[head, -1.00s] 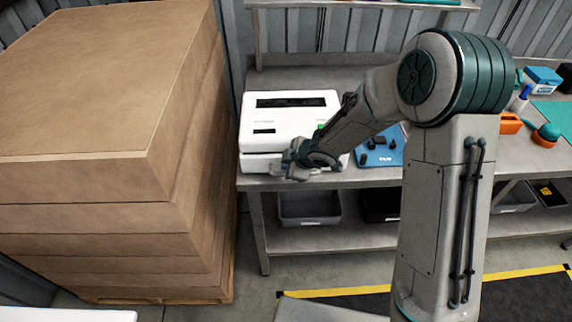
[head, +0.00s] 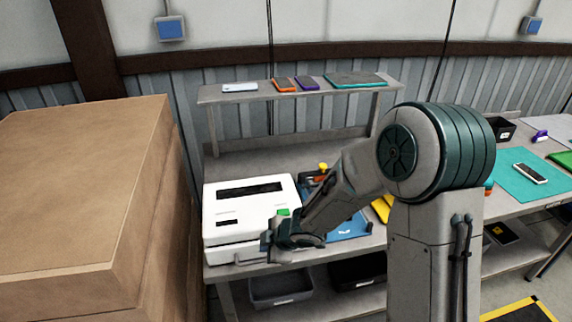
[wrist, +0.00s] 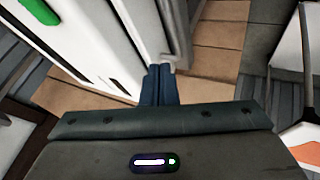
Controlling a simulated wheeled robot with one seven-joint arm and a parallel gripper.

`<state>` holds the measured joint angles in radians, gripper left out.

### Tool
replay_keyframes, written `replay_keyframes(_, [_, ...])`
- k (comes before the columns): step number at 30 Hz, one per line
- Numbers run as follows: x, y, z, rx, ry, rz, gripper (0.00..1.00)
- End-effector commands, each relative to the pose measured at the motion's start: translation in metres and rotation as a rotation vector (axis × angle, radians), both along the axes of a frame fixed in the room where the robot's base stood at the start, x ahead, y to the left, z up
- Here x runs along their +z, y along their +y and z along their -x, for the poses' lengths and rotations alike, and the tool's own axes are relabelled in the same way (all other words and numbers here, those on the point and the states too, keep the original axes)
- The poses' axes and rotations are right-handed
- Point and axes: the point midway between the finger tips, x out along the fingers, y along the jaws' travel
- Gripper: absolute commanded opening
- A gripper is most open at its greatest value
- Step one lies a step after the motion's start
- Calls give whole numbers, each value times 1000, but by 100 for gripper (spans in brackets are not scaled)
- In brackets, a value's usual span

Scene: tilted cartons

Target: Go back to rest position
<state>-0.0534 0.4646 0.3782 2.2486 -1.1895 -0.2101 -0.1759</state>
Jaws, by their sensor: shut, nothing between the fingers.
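My gripper (wrist: 160,84) is in the lower middle of the wrist view, its two dark fingers together with nothing between them. In the head view my gripper (head: 272,245) is at the front right corner of the white machine (head: 240,208), in front of it in the picture. Whether it touches the machine I cannot tell. The machine also fills the upper left of the wrist view (wrist: 78,45). My arm is bent, with the forearm reaching left and down over the bench.
A tall stack of cartons (head: 85,190) stands at the left. The workbench (head: 225,272) has a blue tray (head: 350,228) and a teal mat (head: 520,173). A shelf (head: 235,97) above holds several flat devices. Bins (head: 280,287) sit below.

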Motion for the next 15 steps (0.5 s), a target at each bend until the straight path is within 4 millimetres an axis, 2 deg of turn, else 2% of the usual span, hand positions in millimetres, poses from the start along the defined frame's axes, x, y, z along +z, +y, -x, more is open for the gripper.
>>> replay_keyframes(2, [1, -2, -1, -11, -3, 4, 0])
replay_keyframes(5, [8, -16, -7, -72, -15, 27, 0])
replay_keyframes(8, [22, -45, -16, -204, -33, 69, 0])
replay_keyframes(11, [43, -85, -20, -386, -46, 112, 0])
replay_keyframes(15, [72, -140, -11, -652, -41, 145, 0])
